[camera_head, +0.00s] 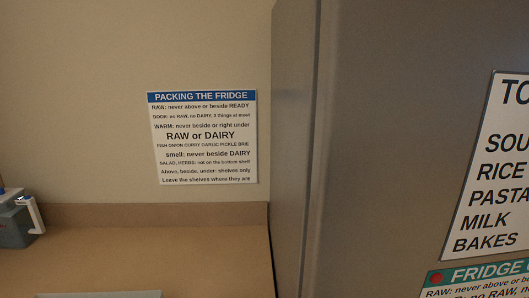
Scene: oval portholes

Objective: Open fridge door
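The fridge (380,150) fills the right side of the head view as a tall grey-brown body, seen close up. A vertical seam runs along its left edge, and the door looks shut against the body. No handle shows in this view. A white list sign (495,170) and a green-headed sign (480,280) are on its front, both cut off by the picture edge. Neither of my grippers is in view.
A wooden counter (180,255) with a low backboard lies left of the fridge. A grey container with a white handle (14,222) stands at its far left. A "Packing the fridge" sign (203,138) hangs on the beige wall. The counter's middle is clear.

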